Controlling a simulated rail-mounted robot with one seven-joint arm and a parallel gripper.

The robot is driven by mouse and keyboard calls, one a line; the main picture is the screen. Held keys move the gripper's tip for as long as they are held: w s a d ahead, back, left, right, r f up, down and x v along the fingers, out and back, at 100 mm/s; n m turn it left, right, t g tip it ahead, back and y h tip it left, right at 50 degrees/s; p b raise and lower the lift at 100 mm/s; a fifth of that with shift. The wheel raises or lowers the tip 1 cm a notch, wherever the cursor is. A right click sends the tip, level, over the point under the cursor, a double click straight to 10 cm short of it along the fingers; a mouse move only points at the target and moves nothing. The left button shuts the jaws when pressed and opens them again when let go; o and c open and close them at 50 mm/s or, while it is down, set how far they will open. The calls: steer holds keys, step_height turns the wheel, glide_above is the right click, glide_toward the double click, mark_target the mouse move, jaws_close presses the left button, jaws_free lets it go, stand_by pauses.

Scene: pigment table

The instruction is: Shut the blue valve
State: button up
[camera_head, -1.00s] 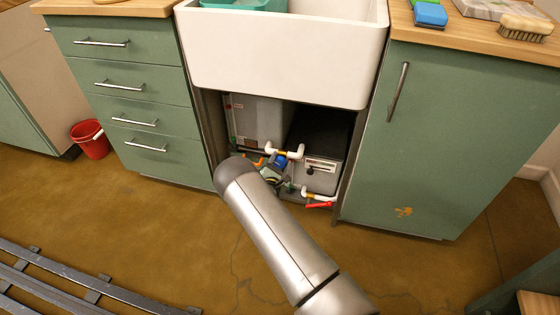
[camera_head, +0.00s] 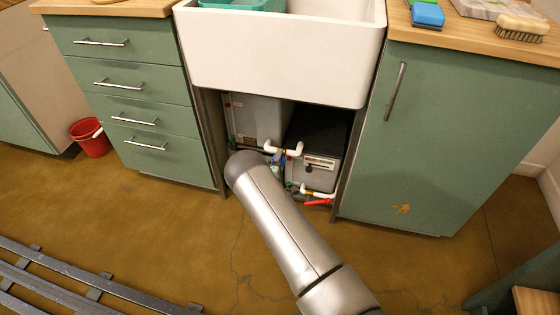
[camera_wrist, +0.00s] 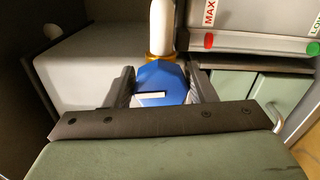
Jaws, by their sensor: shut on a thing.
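The blue valve (camera_wrist: 160,76) shows in the wrist view as a blue faceted body with a short white bar on its face. It sits below a yellow collar on a white pipe (camera_wrist: 162,25); the bar lies across the line of the pipe. My gripper (camera_wrist: 162,90) has one dark finger on each side of the blue body and is shut on it. The exact contact faces are hard to see. In the head view my arm hides the gripper and most of the valve under the sink.
A grey tank (camera_head: 258,118) and a dark-topped box (camera_head: 322,140) fill the space under the sink. White pipes and a red handle (camera_head: 318,202) lie close to my gripper. Green cabinets (camera_head: 440,140) flank the opening. The floor in front is mostly clear.

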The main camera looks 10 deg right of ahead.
steer(key=shift+a+f+m, duration=0.1)
steer(key=shift+m, duration=0.5)
steer(key=o, duration=0.9)
steer(key=shift+o, duration=0.2)
steer(key=p+v, duration=0.4)
steer(key=v, duration=1.3)
steer(key=shift+s, duration=0.2)
steer(key=shift+a, duration=0.1)
